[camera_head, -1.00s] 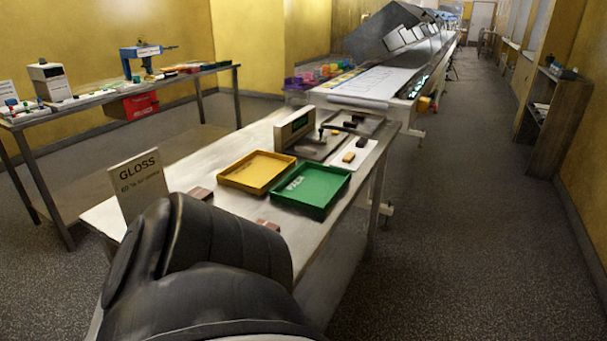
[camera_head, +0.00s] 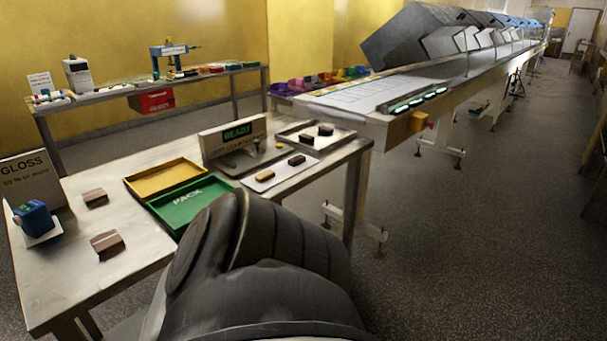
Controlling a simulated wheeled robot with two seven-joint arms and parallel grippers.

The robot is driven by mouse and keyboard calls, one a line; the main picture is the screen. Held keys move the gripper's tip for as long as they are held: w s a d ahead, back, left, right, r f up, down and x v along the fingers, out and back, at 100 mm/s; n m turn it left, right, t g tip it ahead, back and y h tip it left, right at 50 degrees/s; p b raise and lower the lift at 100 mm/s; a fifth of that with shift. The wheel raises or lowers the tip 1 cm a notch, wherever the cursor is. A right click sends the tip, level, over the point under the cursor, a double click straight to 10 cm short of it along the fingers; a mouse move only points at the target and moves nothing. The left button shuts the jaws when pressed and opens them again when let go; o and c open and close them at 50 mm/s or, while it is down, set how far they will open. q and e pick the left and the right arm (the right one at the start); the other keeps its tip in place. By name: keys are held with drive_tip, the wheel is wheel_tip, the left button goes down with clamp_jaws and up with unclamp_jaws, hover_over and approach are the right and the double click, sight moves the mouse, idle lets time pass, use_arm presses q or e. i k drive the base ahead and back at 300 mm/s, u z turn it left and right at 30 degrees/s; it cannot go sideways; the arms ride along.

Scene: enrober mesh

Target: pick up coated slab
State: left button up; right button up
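Two brown slabs lie apart on the left part of the near metal table; one brown slab (camera_head: 95,197) is farther back, the other brown slab (camera_head: 107,244) nearer. Several small dark and tan pieces lie to the right: a dark piece (camera_head: 297,160) and a tan piece (camera_head: 265,175) on a white card (camera_head: 280,172), and dark pieces (camera_head: 316,135) on a metal tray (camera_head: 300,145). I cannot tell which piece is the coated slab. A dark arm link of mine fills the lower middle. Neither gripper shows.
A yellow tray (camera_head: 140,186) and a green PACK tray (camera_head: 163,205) stand mid-table. A READY display (camera_head: 233,138), a GLOSS sign (camera_head: 32,182) and a blue device (camera_head: 33,217) also stand there. A conveyor (camera_head: 370,97) runs behind; floor at right is clear.

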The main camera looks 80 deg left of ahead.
sight(104, 244)
drive_tip(key=u, duration=2.45)
